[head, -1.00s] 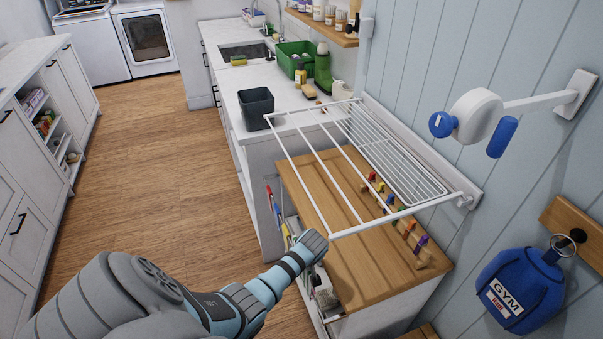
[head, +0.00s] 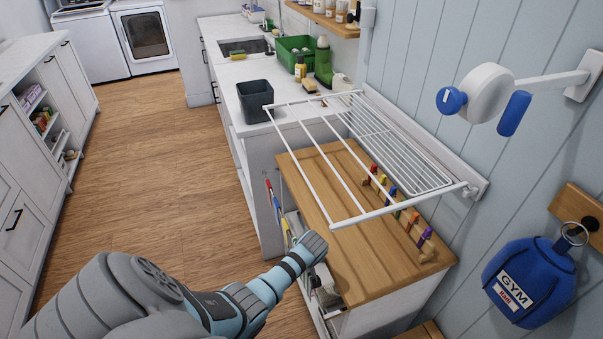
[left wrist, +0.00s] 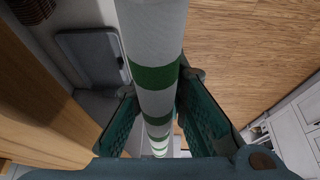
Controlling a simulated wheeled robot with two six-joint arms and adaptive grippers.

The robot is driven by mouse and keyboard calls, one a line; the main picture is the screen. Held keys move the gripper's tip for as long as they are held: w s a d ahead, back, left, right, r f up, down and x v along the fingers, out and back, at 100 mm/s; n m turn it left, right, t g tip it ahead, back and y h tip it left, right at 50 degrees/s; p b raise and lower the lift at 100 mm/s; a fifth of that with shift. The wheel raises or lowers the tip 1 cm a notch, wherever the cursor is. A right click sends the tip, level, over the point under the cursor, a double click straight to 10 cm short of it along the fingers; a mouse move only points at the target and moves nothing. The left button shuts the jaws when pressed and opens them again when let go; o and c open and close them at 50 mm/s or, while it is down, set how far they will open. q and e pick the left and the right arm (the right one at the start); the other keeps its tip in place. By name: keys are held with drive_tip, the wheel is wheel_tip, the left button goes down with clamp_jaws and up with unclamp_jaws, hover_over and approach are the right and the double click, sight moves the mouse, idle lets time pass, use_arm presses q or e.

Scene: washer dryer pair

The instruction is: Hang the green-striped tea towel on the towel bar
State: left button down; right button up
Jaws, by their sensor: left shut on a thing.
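The green-striped tea towel (left wrist: 156,103), pale grey-white with green bands, runs as a narrow folded or rolled length between the fingers of my left gripper (left wrist: 160,86) in the left wrist view. The gripper is shut on it. The towel does not show in the head view, where my left arm ends beside the wooden-topped cabinet and hides the gripper. A white wall rack with long rails (head: 346,222) juts out above that cabinet, up and right of my arm's end. I cannot tell which rail is the towel bar. My right gripper is not in view.
The wooden top (head: 385,272) holds a row of coloured pegs (head: 392,194) under the rack. A dark bin (head: 254,101) stands on the white counter behind. A blue gym bag (head: 530,278) and a white reel (head: 488,93) are on the right wall. The floor at left is clear.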

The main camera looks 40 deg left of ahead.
use_arm(q)
wheel_tip(320, 180, down, 4)
drive_tip(key=b, duration=0.3)
drive_tip(key=shift+f, duration=0.2)
idle(0.5)
drive_tip(key=c, duration=1.5)
unclamp_jaws()
drive_tip(key=shift+c, duration=0.2)
